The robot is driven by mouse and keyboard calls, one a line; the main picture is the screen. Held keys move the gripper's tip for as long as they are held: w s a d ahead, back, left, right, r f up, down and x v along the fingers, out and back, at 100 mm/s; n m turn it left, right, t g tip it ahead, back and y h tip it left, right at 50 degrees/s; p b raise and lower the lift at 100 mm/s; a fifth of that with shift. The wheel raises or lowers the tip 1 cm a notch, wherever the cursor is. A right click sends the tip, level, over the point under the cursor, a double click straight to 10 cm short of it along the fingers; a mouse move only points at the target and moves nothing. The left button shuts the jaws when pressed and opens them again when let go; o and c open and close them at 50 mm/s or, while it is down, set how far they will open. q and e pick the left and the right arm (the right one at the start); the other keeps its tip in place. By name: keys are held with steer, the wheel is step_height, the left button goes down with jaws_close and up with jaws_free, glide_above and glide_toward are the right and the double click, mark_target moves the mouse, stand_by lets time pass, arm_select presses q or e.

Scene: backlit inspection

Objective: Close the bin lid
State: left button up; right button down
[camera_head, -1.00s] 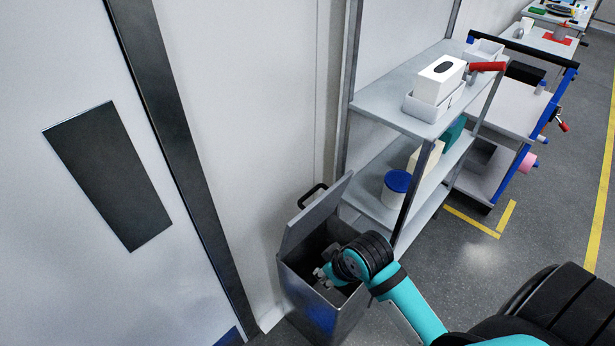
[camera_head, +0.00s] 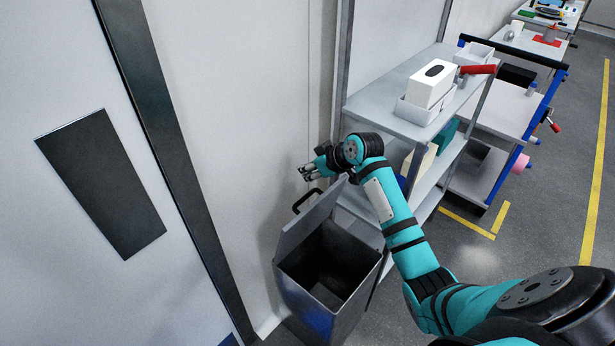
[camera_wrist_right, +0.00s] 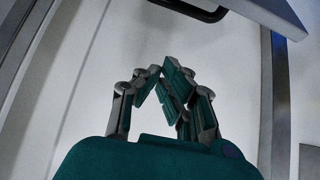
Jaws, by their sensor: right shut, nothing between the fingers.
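The grey bin (camera_head: 318,285) stands on the floor by the wall, and its inside looks dark and empty. Its lid (camera_head: 313,219) is open and tilted up on the wall side, with a black handle (camera_head: 305,200) at its upper edge. My right gripper (camera_head: 304,172) is shut and empty, just above and behind the raised lid, near the wall. In the right wrist view its fingers (camera_wrist_right: 165,75) are together, the lid (camera_wrist_right: 268,12) shows at the top right, and part of the black handle (camera_wrist_right: 195,10) is at the top. My left gripper is not in view.
A grey shelf unit (camera_head: 385,100) with a white tissue box (camera_head: 430,84) stands right of the bin, close to my right arm. A blue-framed cart (camera_head: 515,110) is beyond it. The floor at the right is clear.

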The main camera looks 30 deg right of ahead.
steer(key=x, duration=0.9)
steer(key=s, duration=0.1)
steer(key=s+d+f+p, duration=0.1)
steer(key=s, duration=0.2)
steer(key=shift+d+f, duration=0.15)
